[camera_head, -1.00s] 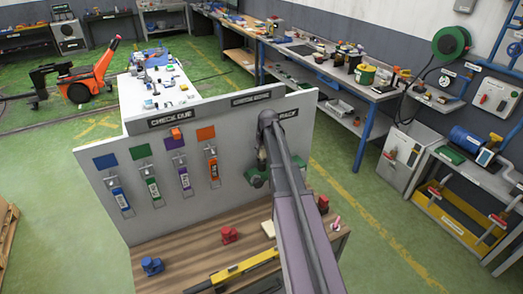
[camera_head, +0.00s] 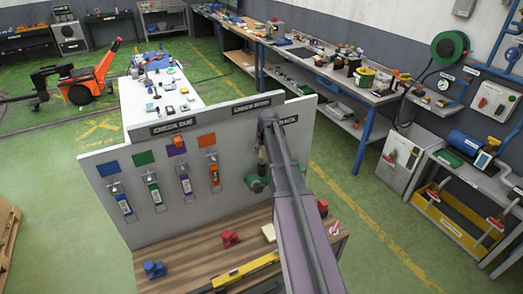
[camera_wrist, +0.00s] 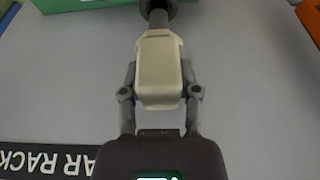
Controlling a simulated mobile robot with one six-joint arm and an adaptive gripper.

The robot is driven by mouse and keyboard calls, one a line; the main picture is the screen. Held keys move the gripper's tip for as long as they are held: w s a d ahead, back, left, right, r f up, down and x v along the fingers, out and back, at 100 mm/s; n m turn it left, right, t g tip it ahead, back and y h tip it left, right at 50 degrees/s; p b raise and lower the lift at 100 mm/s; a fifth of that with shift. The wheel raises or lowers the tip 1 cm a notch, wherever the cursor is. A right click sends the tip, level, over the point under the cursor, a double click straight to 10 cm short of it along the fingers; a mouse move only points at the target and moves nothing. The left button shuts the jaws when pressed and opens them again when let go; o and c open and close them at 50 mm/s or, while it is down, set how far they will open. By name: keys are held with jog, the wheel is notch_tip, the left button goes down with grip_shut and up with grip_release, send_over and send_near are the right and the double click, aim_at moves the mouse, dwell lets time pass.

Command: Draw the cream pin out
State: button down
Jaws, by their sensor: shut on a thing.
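The cream pin (camera_wrist: 160,72) shows in the wrist view as a cream block-shaped grip with a grey shaft above it. The shaft runs up to a dark round collar (camera_wrist: 157,8) beside a green part (camera_wrist: 85,4) at the top edge. How far the shaft sits inside the collar cannot be told. My gripper (camera_wrist: 159,84) is shut on the cream grip, with a finger on each side. In the head view my arm covers most of the pin and gripper, in front of the upright grey panel (camera_head: 228,165) near a green fitting (camera_head: 256,184).
Several coloured tags (camera_head: 153,190) hang on the panel's left half. The wooden bench (camera_head: 190,250) below holds blue (camera_head: 154,270) and red (camera_head: 229,239) parts, a cream block (camera_head: 268,232) and a yellow level (camera_head: 245,269). A black label (camera_wrist: 45,158) is at lower left in the wrist view.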

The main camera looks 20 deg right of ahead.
jog(key=shift+r+p, duration=0.85)
jog(key=shift+r, duration=0.15)
jog(key=shift+r+p, duration=2.5)
